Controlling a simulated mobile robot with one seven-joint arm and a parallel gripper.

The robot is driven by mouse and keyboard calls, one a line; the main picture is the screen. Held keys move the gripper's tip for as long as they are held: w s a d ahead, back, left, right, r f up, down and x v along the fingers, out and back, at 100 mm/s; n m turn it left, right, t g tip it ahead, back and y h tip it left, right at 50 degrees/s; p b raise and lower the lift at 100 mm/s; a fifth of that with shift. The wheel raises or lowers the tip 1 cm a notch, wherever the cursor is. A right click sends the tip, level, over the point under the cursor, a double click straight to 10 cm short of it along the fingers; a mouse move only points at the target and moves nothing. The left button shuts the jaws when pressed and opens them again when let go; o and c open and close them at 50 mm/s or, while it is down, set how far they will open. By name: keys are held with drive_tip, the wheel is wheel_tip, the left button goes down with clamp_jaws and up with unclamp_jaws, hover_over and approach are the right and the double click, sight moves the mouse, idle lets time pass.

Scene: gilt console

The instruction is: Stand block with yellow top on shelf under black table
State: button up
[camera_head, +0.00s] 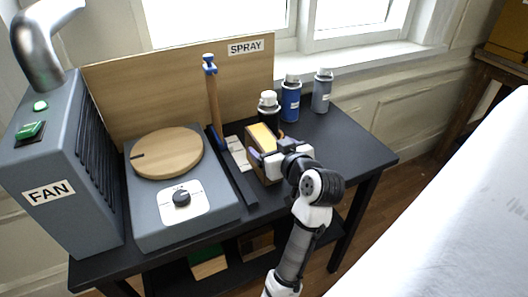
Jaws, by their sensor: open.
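The block with a yellow top (262,134) stands upright on the black table (362,142), right of the middle. Its sides are brown. My gripper (267,158) is open at this block, with its fingers about the block's near upper part. Whether the fingers touch it I cannot tell, and my wrist hides part of the block's right side. The shelf (165,283) under the table shows below the front edge. A green-topped block (208,266) and a brown block (258,246) are on it, partly hidden by the tabletop.
A grey turntable device (150,215) and the fan box (75,200) fill the left. An upright wooden post (214,100) stands left of the block. White bedding (450,220) lies right.

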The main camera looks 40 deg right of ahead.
sight(267, 140)
drive_tip(key=shift+f+p+x, duration=0.15)
drive_tip(key=shift+p+x, duration=0.25)
drive_tip(key=shift+x, duration=0.8)
drive_tip(key=shift+f+p+x, duration=0.1)
drive_tip(key=shift+p+x, duration=0.25)
drive_tip(key=shift+x, duration=0.8)
drive_tip(key=shift+s+d, duration=0.2)
drive_tip(key=c, duration=1.7)
drive_tip(key=shift+r, duration=0.1)
clamp_jaws()
